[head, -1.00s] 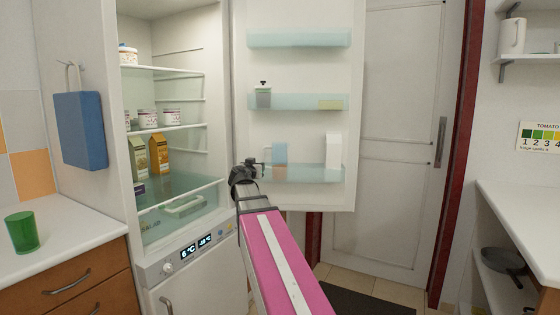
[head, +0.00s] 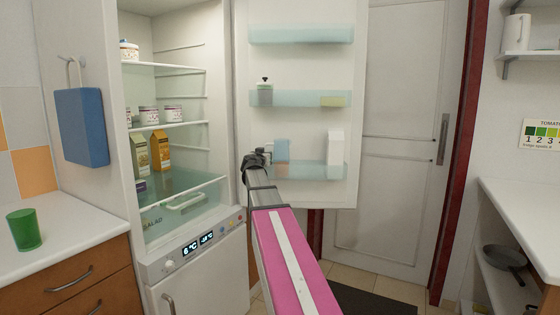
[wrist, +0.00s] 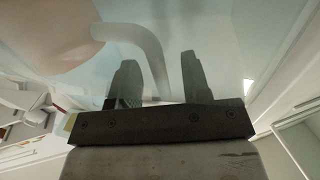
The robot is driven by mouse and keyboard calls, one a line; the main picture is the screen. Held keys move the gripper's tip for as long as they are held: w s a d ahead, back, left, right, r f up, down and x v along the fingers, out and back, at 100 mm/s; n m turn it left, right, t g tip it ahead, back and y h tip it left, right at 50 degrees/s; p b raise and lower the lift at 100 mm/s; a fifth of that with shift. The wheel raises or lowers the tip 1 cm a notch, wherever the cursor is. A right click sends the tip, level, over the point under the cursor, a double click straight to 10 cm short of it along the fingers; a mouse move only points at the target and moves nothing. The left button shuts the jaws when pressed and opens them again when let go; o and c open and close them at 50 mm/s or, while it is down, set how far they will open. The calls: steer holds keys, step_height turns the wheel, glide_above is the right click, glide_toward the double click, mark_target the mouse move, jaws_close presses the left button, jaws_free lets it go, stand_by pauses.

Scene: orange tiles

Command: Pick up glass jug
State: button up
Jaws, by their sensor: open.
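A pale blue, see-through jug (head: 281,150) stands in the lowest shelf of the open fridge door, with a brownish lower part. My gripper (head: 266,154) is at its left side in the head view, partly in front of it. In the wrist view my gripper (wrist: 159,72) is open, with its two dark fingers apart. A bent pale handle (wrist: 135,37), which looks like the jug's, runs down between the fingers. A peach-coloured rounded area (wrist: 45,30) lies left of it. I cannot tell whether the fingers touch the handle.
A white carton (head: 335,152) stands right of the jug in the same door shelf (head: 310,170). The middle door shelf (head: 295,98) is above. The fridge interior with cartons (head: 160,150) and jars is left. A green cup (head: 25,230) stands on the left counter.

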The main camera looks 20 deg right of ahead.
steer(key=shift+w+d, duration=0.25)
steer(key=shift+w, duration=0.15)
steer(key=shift+s, duration=0.1)
jaws_close()
steer(key=shift+r, duration=0.2)
